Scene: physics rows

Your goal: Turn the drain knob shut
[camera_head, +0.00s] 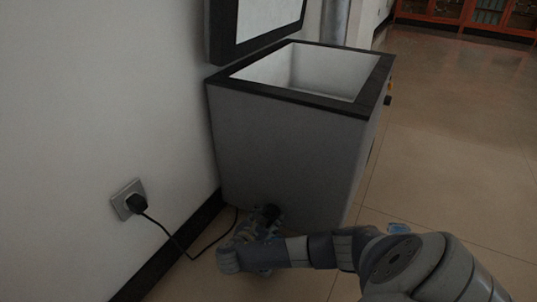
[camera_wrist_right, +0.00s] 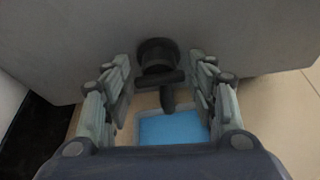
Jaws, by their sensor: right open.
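The black drain knob (camera_wrist_right: 160,58) sticks out low on the side of a grey chest (camera_head: 285,150). In the head view the knob (camera_head: 268,212) is a small dark shape, partly hidden by my right gripper (camera_head: 258,222). In the right wrist view my right gripper (camera_wrist_right: 160,100) is open, with one finger on each side of the knob and a gap to each. A dark stub points down below the knob. I cannot tell how far the knob is turned. My left gripper is not in view.
The chest's lid (camera_head: 255,22) stands open. A blue tray (camera_wrist_right: 172,130) lies on the floor below the knob. A black cord runs from a wall socket (camera_head: 128,199) down behind my right gripper. Floor to the right is clear.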

